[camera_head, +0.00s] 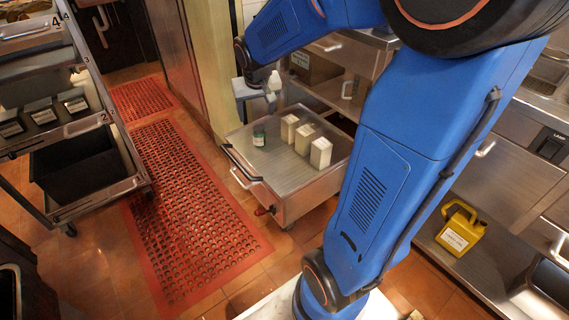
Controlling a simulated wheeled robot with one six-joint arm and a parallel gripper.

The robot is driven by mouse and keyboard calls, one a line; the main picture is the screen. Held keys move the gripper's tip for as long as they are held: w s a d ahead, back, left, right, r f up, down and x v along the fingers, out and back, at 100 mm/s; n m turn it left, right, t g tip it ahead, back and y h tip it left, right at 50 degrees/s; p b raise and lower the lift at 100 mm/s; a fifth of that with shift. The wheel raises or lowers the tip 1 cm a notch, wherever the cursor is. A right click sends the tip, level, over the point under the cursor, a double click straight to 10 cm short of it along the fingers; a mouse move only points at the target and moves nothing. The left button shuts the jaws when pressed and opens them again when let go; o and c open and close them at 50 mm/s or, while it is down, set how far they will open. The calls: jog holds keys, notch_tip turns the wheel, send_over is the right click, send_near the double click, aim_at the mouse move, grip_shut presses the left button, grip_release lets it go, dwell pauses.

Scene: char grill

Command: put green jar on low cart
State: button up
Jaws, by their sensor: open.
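A small green jar (259,135) stands upright on the steel top of the low cart (285,188), toward its back left. My gripper (257,96) is above and behind the jar, apart from it, and looks small and grey at the end of my blue arm. It is open, and the jar is not between its fingers. A small whitish shape beside the gripper is too small to make out.
Several pale cartons (304,139) stand right of the jar on the cart. A shelf rack (75,130) with a black bin stands at left. Red floor mats (190,210) lie between. A yellow jug (461,228) sits on a low shelf at right.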

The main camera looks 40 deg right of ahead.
jog(key=s+a+r+n, duration=0.1)
jog(key=s+a, duration=0.2)
jog(key=s, duration=0.6)
jog(key=s+a+r+n+y, duration=0.1)
jog(key=s+a, duration=0.1)
jog(key=s, duration=0.7)
jog(key=s+a+r+n, duration=0.1)
jog(key=s+a, duration=0.2)
jog(key=s, duration=0.6)
jog(key=shift+s+a+r+t+y, duration=0.3)
